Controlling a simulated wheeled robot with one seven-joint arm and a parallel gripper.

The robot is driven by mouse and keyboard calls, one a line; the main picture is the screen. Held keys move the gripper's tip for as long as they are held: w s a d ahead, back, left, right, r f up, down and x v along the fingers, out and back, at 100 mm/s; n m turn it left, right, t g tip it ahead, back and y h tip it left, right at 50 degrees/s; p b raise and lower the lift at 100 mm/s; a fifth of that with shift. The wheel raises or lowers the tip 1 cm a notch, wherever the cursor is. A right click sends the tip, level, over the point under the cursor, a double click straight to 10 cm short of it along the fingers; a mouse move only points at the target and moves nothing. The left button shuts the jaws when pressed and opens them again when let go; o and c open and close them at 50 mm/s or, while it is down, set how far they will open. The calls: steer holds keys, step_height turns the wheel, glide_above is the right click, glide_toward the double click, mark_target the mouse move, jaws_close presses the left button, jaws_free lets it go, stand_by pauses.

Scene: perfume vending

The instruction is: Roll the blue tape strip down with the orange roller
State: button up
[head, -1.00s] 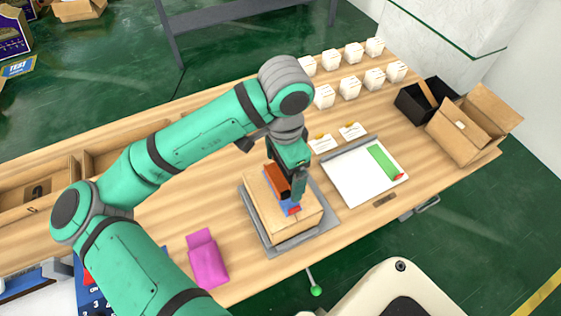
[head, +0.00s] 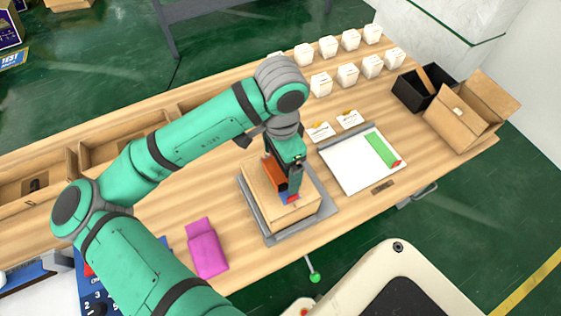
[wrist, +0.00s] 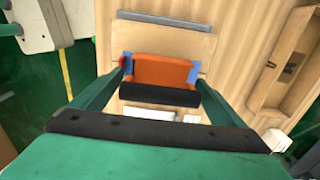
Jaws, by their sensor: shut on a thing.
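A cardboard box (head: 300,214) lies on a grey tray (head: 271,239) on the wooden table. A blue tape strip (head: 291,197) is on its top, mostly hidden by my gripper in the head view. Blue patches (wrist: 193,75) show at both ends of the orange roller in the wrist view. My gripper (wrist: 160,80) is shut on the orange roller (wrist: 160,68), which has a dark bar (wrist: 158,95) along one side. The roller (head: 274,173) is over the box top. I cannot tell whether it presses on the tape.
A pink pouch (head: 207,250) lies left of the tray. A white board with a green strip (head: 383,149) lies to the right. Several white boxes (head: 348,74), a black bin (head: 413,94) and an open carton (head: 455,120) stand farther back.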

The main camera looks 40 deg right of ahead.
steer(key=shift+f, duration=0.65)
stand_by(0.6)
